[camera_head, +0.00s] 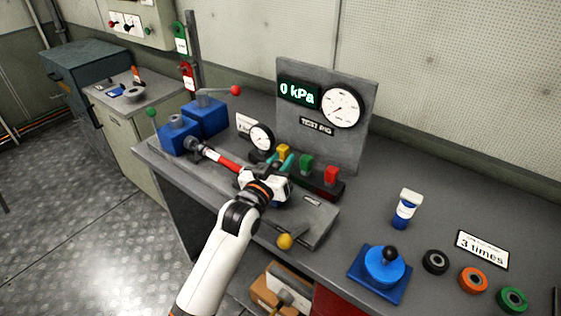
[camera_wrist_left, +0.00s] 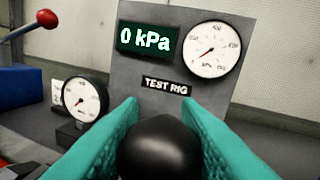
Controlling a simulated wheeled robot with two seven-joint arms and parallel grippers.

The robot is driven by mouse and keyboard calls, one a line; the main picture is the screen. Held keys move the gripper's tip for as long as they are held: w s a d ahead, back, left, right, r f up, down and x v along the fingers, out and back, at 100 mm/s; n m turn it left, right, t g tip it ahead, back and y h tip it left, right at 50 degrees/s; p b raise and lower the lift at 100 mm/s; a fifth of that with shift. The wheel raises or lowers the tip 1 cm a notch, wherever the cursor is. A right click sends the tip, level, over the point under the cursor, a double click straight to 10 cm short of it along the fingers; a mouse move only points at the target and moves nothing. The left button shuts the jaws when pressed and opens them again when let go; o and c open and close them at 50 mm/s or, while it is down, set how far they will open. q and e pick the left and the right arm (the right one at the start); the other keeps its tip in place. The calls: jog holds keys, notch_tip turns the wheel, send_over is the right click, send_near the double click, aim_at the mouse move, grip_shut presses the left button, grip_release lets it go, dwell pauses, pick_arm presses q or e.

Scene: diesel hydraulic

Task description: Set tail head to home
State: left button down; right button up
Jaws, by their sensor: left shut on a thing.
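My left gripper (camera_head: 280,162) is over the bench in front of the test rig panel (camera_head: 352,78). In the left wrist view its two teal fingers (camera_wrist_left: 160,108) are shut on a rounded black knob (camera_wrist_left: 158,150). What lies under the knob is hidden by the gripper and wrist. A red rod (camera_head: 228,161) runs from the blue block (camera_head: 178,138) at the left towards the gripper. I cannot tell which part is the tail head. The rig's display (camera_head: 299,91) reads 0 kPa, beside a round dial (camera_head: 341,108). My right gripper is not in view.
A small gauge (camera_head: 261,138) stands behind the rod. A red-knobbed lever (camera_head: 235,90) rises at the left. A yellow knob (camera_head: 285,241) is at the front. A blue pump-like unit (camera_head: 383,267) and rings are at the right.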

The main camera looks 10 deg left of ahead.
pick_arm(q)
jog(key=w+a, duration=0.2)
jog(key=a, duration=0.4)
jog(key=shift+w+a+r, duration=0.15)
jog(key=shift+w+a, duration=0.2)
jog(key=shift+w, duration=0.05)
jog(key=c, duration=1.2)
grip_release()
jog(key=shift+a, duration=0.15)
jog(key=shift+c, duration=0.2)
jog(key=shift+o, duration=0.9)
jog(key=shift+w+a, duration=0.1)
